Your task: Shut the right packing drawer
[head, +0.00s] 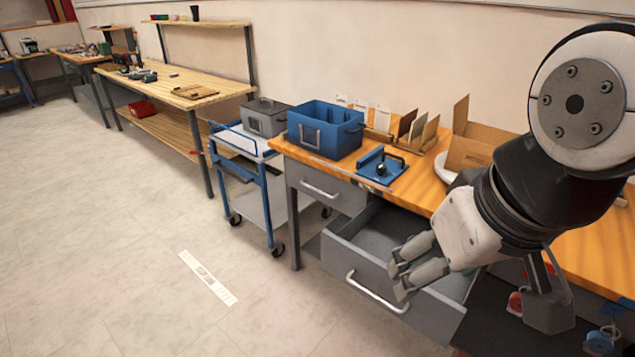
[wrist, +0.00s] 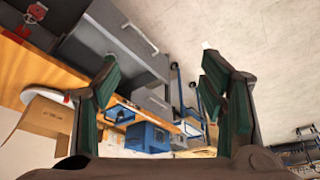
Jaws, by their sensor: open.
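The right packing drawer (head: 432,316) is grey and pulled out from under the orange-topped bench. Its silver bar handle (head: 376,292) faces the aisle, and the inside that shows looks empty. The drawer also appears upside down in the wrist view (wrist: 112,42), between and beyond my fingers. My gripper (head: 399,279) is open and holds nothing. In the head view its fingers overlap the drawer's front rim, to the right of the handle. I cannot tell whether they touch it. My arm and gripper hide the drawer's right part.
The left drawer (head: 323,190) is shut under the bench top (head: 425,188). A blue crate (head: 325,128), a blue fixture (head: 381,166) and an open cardboard box (head: 470,148) stand on top. A blue-framed cart (head: 255,172) is at left. The floor in front is clear.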

